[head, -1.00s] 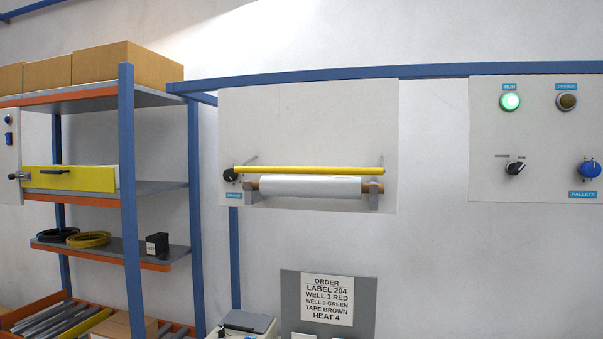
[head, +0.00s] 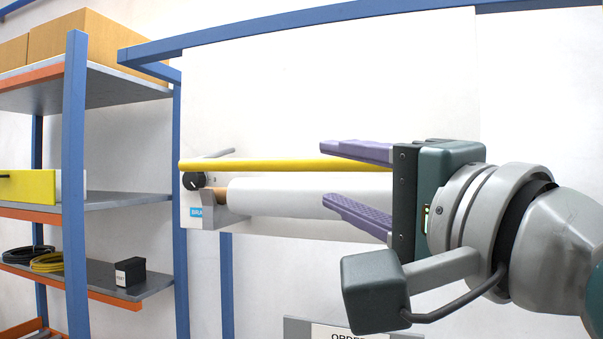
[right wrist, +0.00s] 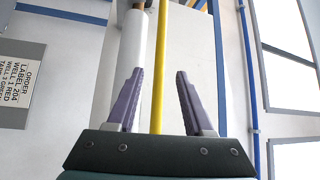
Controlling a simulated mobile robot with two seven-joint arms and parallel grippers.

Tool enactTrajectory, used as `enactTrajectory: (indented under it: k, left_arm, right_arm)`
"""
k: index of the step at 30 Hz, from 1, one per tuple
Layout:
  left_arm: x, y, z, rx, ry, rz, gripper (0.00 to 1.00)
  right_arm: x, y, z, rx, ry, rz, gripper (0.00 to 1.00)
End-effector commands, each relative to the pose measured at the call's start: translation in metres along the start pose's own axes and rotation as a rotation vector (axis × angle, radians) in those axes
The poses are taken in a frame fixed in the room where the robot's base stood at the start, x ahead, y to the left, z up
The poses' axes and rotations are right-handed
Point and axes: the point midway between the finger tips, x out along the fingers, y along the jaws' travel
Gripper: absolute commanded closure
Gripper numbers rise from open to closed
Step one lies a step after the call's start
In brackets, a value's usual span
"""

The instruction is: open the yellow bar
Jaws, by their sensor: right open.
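The yellow bar (head: 260,165) runs level across the white panel, above a white roll (head: 270,197). My right gripper (head: 328,174) is open and empty in front of the panel. I cannot tell how far the fingertips are from the bar. The bar's right end is hidden behind the gripper. My left gripper is not in view.
A black knob (head: 194,181) sits at the roll's left end, near a grey bracket (head: 209,214). A blue frame post (head: 77,200) and shelves (head: 110,200) stand to the left. An order sign (right wrist: 18,85) shows in the right wrist view.

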Motion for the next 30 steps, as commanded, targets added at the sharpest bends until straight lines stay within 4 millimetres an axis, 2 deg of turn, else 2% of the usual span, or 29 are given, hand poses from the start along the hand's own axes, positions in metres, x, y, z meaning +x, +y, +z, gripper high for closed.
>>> enactTrajectory:
  k: [9, 18, 24, 30]
  left_arm:
    - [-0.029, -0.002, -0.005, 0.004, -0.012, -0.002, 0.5]
    - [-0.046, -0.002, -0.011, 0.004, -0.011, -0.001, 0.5]
    - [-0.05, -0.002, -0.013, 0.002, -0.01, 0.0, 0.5]
    - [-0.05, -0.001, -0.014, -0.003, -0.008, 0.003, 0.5]
  right_arm:
    - [0.045, -0.005, -0.001, -0.002, -0.001, 0.004, 0.48]
    - [0.083, -0.002, -0.001, -0.002, 0.0, 0.004, 0.48]
    - [0.093, 0.0, 0.0, -0.004, 0.0, 0.003, 0.48]
    - [0.095, 0.001, 0.0, -0.004, 0.0, 0.003, 0.48]
